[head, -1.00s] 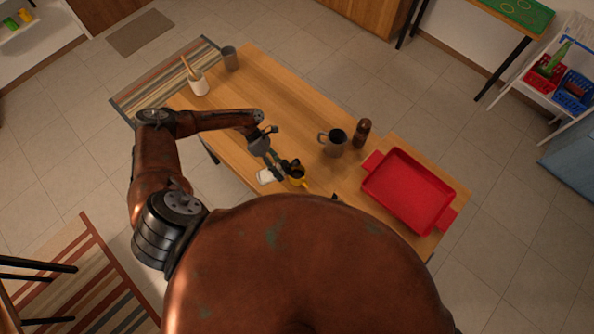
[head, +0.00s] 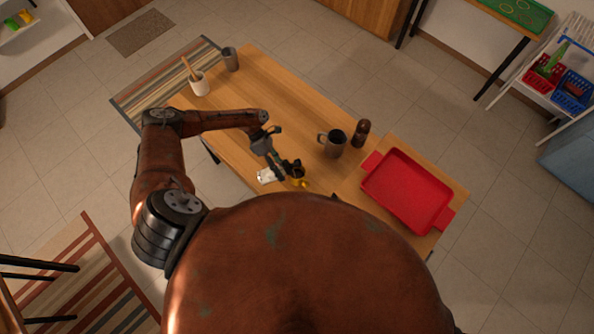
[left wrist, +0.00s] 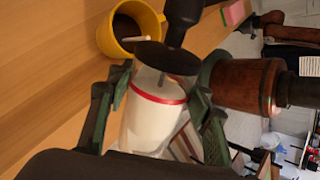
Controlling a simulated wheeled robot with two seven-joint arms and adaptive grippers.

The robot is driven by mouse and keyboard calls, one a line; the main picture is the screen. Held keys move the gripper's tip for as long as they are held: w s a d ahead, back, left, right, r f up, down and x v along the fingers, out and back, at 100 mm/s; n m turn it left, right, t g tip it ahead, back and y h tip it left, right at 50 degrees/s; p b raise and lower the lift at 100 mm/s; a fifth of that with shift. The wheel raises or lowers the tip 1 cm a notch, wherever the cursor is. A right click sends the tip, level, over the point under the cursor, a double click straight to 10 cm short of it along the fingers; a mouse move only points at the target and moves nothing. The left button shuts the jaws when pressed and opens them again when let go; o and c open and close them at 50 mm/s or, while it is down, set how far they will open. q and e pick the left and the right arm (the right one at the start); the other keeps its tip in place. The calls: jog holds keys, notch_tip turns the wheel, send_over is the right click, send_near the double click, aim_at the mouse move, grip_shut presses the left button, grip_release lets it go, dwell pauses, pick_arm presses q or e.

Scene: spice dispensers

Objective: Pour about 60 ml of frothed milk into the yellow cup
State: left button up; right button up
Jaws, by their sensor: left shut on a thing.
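My left gripper (left wrist: 153,108) is shut on a clear jar (left wrist: 150,122) with white contents, a red band and a dark lid. In the head view my left gripper (head: 281,171) is close beside the yellow cup (head: 300,183), which is partly hidden by dark parts. In the left wrist view the yellow cup (left wrist: 148,22) holds dark liquid with a pale stick-like thing in it, just beyond the jar's lid. No stream of milk shows. The jar's exact tilt is hard to tell.
A grey mug (head: 333,143) and a dark brown bottle (head: 361,133) stand to the right on the wooden table (head: 285,100). A red tray (head: 408,187) lies farther right. A white pot (head: 199,84) and a grey cup (head: 230,59) stand at the far left end.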

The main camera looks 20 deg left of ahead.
jog(key=shift+r+p, duration=1.1)
jog(key=shift+r, duration=0.05)
dwell(1.7)
